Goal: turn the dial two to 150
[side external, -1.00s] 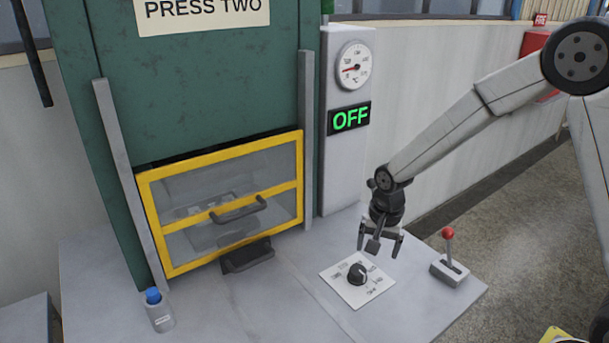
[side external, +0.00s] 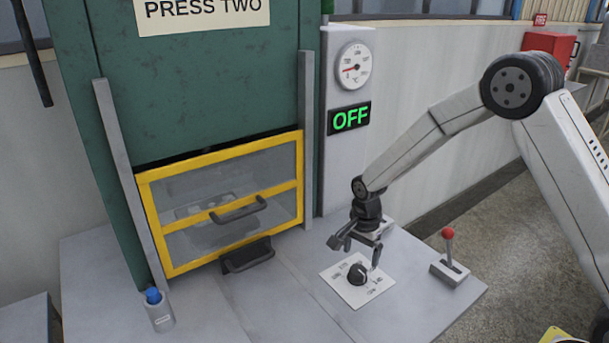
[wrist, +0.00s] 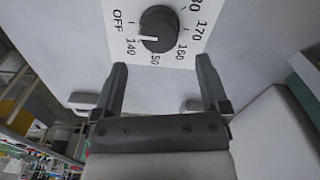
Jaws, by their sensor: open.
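The dial (side external: 357,273) is a black round knob on a white square plate (side external: 343,292) on the bench. In the wrist view the knob (wrist: 160,22) is ringed by OFF and 140 to 180, with part of the scale cut off. Its white mark points left, near 140, on the side towards OFF; the exact setting is hard to tell. My gripper (side external: 356,254) is open and empty just above the knob. In the wrist view its two fingers (wrist: 160,65) are spread below the knob in the picture, apart from it.
A red-knobbed lever (side external: 449,250) stands right of the plate. The yellow-framed press door (side external: 219,203) is at left, with a blue button (side external: 153,296) in front. A gauge (side external: 354,65) and a green OFF display (side external: 349,118) are behind. The bench in front of the plate is clear.

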